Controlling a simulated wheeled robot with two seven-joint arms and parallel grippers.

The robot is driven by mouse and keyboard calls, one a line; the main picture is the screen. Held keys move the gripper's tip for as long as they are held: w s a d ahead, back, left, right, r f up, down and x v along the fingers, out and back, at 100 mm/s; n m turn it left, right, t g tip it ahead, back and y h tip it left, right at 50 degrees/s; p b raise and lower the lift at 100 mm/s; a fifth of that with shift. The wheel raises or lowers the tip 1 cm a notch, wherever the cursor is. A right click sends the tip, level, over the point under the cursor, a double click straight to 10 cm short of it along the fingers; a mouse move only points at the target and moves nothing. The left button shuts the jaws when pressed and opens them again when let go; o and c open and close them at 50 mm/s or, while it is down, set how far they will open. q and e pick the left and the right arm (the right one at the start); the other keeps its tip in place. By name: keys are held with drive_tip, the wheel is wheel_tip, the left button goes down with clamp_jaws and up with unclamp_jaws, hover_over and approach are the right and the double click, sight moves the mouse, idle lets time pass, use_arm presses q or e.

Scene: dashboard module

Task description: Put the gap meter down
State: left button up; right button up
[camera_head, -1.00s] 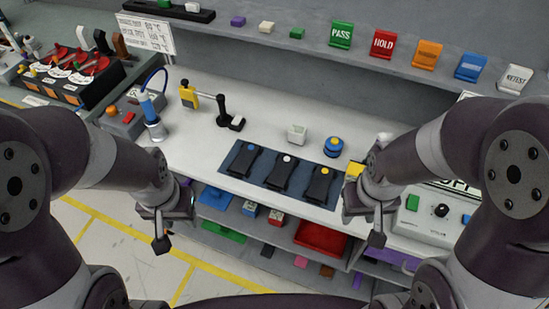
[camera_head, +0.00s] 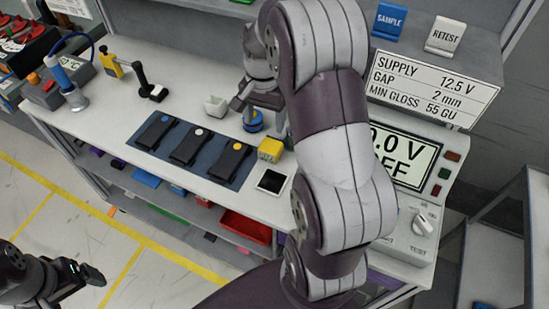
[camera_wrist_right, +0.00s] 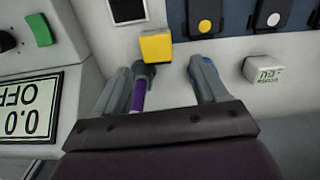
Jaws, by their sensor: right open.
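A small white box (camera_head: 215,105) stands on the bench behind the dark mat. In the right wrist view the white box (camera_wrist_right: 264,70) carries a small digit display, and I take it to be the gap meter. My right gripper (camera_head: 258,104) is over the bench to the right of it, by a blue puck (camera_head: 253,123). In the wrist view its fingers (camera_wrist_right: 162,72) are apart, the white box outside them. A purple rod (camera_wrist_right: 138,95) with a dark head shows between them, near one finger; I cannot tell contact. My left gripper (camera_head: 84,272) is low at the left, off the bench.
The blue mat (camera_head: 215,185) holds three black modules. A yellow block (camera_head: 270,149) and a black-faced tile (camera_head: 271,181) are right of it. A grey meter console (camera_head: 418,238) stands further right. A yellow-and-black stand (camera_head: 112,63) is at the left. Bare bench lies left of the mat.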

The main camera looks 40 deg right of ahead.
hover_over(269, 147)
drive_tip(key=shift+m, duration=0.3)
drive_tip(key=f, duration=0.6)
drive_tip(key=shift+s+d+f+p, duration=0.1)
drive_tip(key=shift+s+p, duration=0.25)
drive_tip(key=f, duration=0.3)
drive_tip(key=f+p, duration=0.1)
drive_tip(key=f, duration=0.1)
drive_tip(key=shift+w+a+f, duration=0.1)
drive_tip(key=shift+w+a, duration=0.1)
drive_tip(key=shift+w, duration=0.1)
drive_tip(key=shift+d+f, duration=0.15)
drive_tip(key=shift+f, duration=0.3)
drive_tip(key=c, duration=0.8)
drive_tip(key=shift+c, duration=0.6)
use_arm(q)
drive_tip(key=shift+s+r, duration=0.35)
drive_tip(key=shift+r, duration=0.3)
use_arm(e)
drive_tip(key=shift+r, duration=0.2)
